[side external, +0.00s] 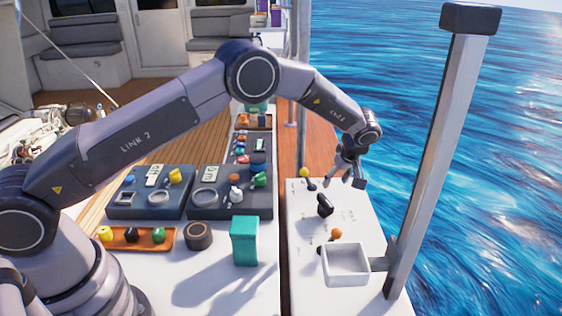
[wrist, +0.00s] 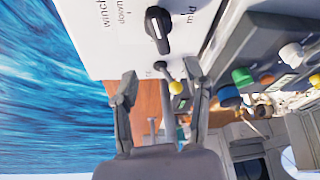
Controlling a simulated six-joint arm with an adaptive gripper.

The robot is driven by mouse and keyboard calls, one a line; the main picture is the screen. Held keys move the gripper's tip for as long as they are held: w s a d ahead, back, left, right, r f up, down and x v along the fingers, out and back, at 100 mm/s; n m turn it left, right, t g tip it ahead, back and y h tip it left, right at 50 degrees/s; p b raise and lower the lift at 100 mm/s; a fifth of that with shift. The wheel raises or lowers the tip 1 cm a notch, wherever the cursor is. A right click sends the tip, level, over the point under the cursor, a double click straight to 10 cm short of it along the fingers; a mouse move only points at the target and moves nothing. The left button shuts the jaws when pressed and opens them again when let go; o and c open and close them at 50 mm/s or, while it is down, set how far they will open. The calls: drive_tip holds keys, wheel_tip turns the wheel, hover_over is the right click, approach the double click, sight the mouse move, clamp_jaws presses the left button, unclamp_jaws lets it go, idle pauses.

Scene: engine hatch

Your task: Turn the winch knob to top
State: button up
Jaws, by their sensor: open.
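The winch knob (side external: 324,206) is a black rotary knob on the white panel (side external: 300,262) at right in the side view. In the wrist view the winch knob (wrist: 158,29) is at the top, with printed words "winch", "down" and "mid" around it. Its pointing direction is hard to read; a pale mark shows on its face. My gripper (side external: 346,184) is open and empty above the panel's far part, behind the knob in the side view. In the wrist view its fingers (wrist: 160,70) are spread, with the knob beyond the tips and not between them.
A yellow-ball lever (side external: 304,172) stands near my gripper, and an orange-ball lever (side external: 336,234) stands nearer the camera. A white open box (side external: 346,280) and a tall grey post (side external: 440,160) border the panel's right. Dark control boxes (side external: 230,210) and a teal block (side external: 244,241) are at left.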

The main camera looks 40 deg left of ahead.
sight(326, 200)
drive_tip(key=x, duration=1)
drive_tip(key=shift+d, duration=0.1)
drive_tip(key=shift+c, duration=0.4)
clamp_jaws()
